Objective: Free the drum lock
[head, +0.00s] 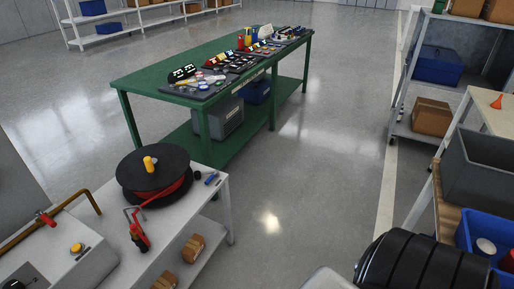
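A cable drum (153,172) lies flat on a light grey bench (213,212) at the lower left. It has black round flanges, with red cable or hose wound between them. A yellow knob (150,164) stands up from the top flange near its middle. A red handle-like nozzle (139,236) lies in front of the drum. A small black round part (197,175) and a blue piece (211,179) sit beside the drum's right edge. I cannot tell which part is the lock. Neither of my grippers is in view.
A green table (150,80) with many small items stands behind. A grey box (72,258) with a yellow button (76,248) is at the left. A black ribbed object (430,262) fills the lower right, near blue bins (468,238). The floor between is clear.

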